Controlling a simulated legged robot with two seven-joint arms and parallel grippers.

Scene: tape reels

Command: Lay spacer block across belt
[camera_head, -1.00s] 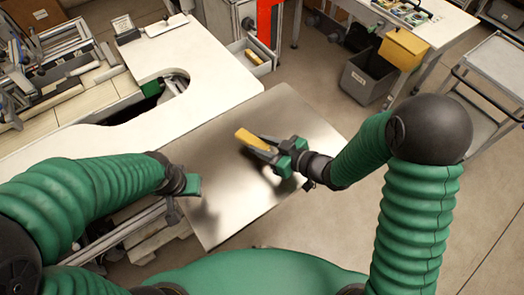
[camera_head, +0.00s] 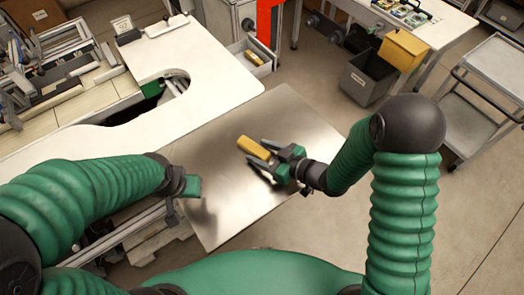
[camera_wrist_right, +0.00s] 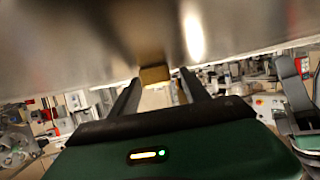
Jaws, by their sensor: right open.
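A yellow spacer block (camera_head: 253,147) is at the middle of a smooth metal sheet (camera_head: 215,215); I cannot tell for sure whether this sheet is the belt. My right gripper (camera_head: 257,153) is open, its two dark fingers on either side of the block's near part, pointing left. In the right wrist view, the block's end (camera_wrist_right: 154,74) shows between the open fingers, close to the shiny sheet (camera_wrist_right: 80,40). Whether a finger touches the block is unclear. My left gripper (camera_head: 189,186) is over the sheet's left edge, and its fingers are hidden.
A white curved worktop (camera_head: 205,75) borders the sheet at the upper left, with metal machinery beyond it. A small tray (camera_head: 262,68) with a yellow piece stands at the back. A grey bin (camera_head: 368,78) and a cart (camera_head: 490,90) stand on the floor. The sheet around the block is clear.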

